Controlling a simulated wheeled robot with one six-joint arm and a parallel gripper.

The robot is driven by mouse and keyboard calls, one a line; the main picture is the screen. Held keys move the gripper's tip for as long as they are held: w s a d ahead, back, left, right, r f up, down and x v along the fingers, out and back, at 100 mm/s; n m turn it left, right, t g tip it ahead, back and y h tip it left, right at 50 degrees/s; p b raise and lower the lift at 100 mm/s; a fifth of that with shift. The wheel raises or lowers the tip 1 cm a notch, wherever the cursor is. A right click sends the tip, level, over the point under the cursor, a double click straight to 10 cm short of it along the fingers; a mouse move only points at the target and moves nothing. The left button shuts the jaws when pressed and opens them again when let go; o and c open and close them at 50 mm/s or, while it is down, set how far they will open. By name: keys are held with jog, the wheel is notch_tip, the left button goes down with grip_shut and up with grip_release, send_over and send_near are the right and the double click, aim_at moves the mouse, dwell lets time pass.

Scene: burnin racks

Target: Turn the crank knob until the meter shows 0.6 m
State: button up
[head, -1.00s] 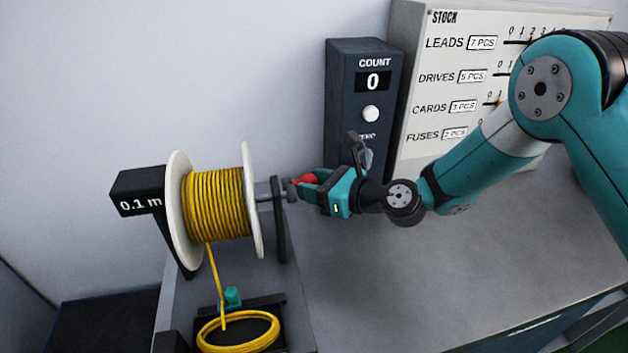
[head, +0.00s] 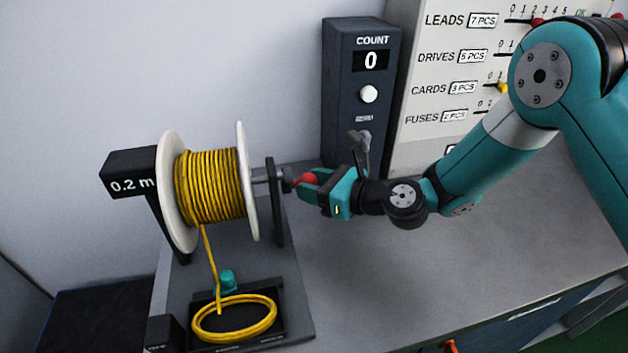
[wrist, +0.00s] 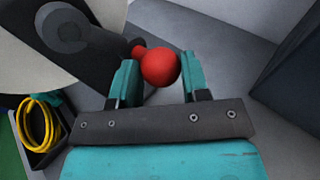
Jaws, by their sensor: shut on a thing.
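The crank knob is a red ball (wrist: 160,67); in the head view a bit of it (head: 307,180) shows at my fingertips. My gripper (wrist: 158,75) is shut on the knob, with one teal finger on each side of it. The knob sits at the end of the crank, right of the spool (head: 245,180) wound with yellow cable. The black meter (head: 132,185) left of the spool reads 0.2 m. Yellow cable runs down from the spool into a loose coil (head: 235,318) in a black tray.
A dark box (head: 360,95) marked COUNT reads 0 and has a white button. A white STOCK board (head: 440,75) with sliders stands behind my arm. The grey bench top (head: 400,270) in front of my gripper is clear.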

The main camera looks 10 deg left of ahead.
jog(key=shift+s+a, duration=0.1)
jog(key=shift+s, duration=0.05)
jog(key=shift+s+d+f+b, duration=0.2)
jog(key=shift+s+d+b, duration=0.1)
jog(key=shift+s, duration=0.25)
jog(key=shift+s+d+f+b, duration=0.15)
jog(key=shift+s+d+b, duration=0.1)
jog(key=shift+s, duration=0.25)
jog(key=shift+s+d+b, duration=0.2)
jog(key=shift+s+d, duration=0.1)
jog(key=shift+s, duration=0.3)
jog(key=shift+s+d+b, duration=0.2)
jog(key=shift+s+d, duration=0.05)
jog(key=shift+s, duration=0.35)
jog(key=shift+r, duration=0.1)
